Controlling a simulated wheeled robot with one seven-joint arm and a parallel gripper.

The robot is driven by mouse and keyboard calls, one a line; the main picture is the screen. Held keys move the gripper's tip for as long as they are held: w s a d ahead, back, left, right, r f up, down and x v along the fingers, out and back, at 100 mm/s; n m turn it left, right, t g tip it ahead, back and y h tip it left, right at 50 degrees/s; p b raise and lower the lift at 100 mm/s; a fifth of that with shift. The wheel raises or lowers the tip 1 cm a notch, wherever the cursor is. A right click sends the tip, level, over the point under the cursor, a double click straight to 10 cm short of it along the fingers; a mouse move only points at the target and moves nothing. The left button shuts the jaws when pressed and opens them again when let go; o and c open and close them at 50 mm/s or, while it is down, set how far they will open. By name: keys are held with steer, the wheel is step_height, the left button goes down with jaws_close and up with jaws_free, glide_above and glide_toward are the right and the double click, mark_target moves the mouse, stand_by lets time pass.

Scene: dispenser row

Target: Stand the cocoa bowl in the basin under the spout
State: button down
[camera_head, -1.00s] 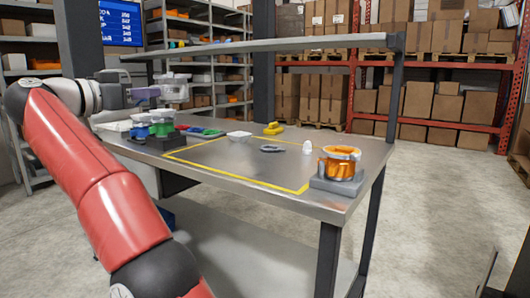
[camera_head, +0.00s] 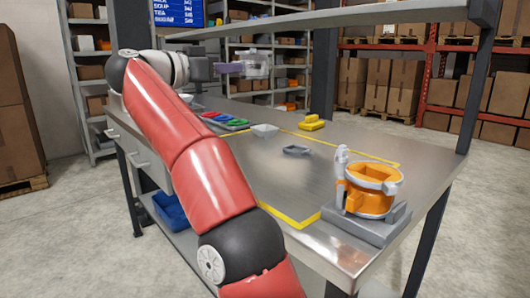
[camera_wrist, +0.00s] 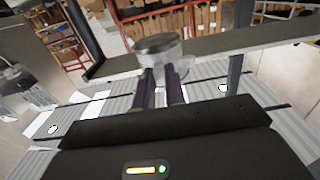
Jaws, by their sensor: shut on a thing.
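My gripper (camera_head: 240,67) is at the end of my outstretched arm, at the upper middle of the head view. Its purple fingers are shut on a pale grey-white container (camera_head: 257,64), held above the far left part of the table. In the wrist view my gripper (camera_wrist: 160,76) has two dark fingers against this container (camera_wrist: 162,47), which has a grey round top. I cannot tell from its look whether it is the cocoa bowl. No basin or spout can be made out clearly; my arm hides part of the table's left side.
The steel table (camera_head: 235,155) has a yellow outline. On it are a pale square dish (camera_head: 265,130), a grey tray (camera_head: 297,151), a yellow block (camera_head: 311,123) and a row of coloured pieces (camera_head: 224,119). An orange ring-shaped device (camera_head: 371,190) stands at the near right. A shelf (camera_head: 330,22) spans above.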

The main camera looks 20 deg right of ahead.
step_height(320, 180, down, 19)
steer(key=shift+s+f+b, duration=0.1)
steer(key=shift+f+b, duration=0.05)
steer(key=shift+b, duration=1)
steer(key=shift+f, duration=0.2)
steer(key=c, duration=1.5)
jaws_free()
steer(key=shift+o, duration=0.2)
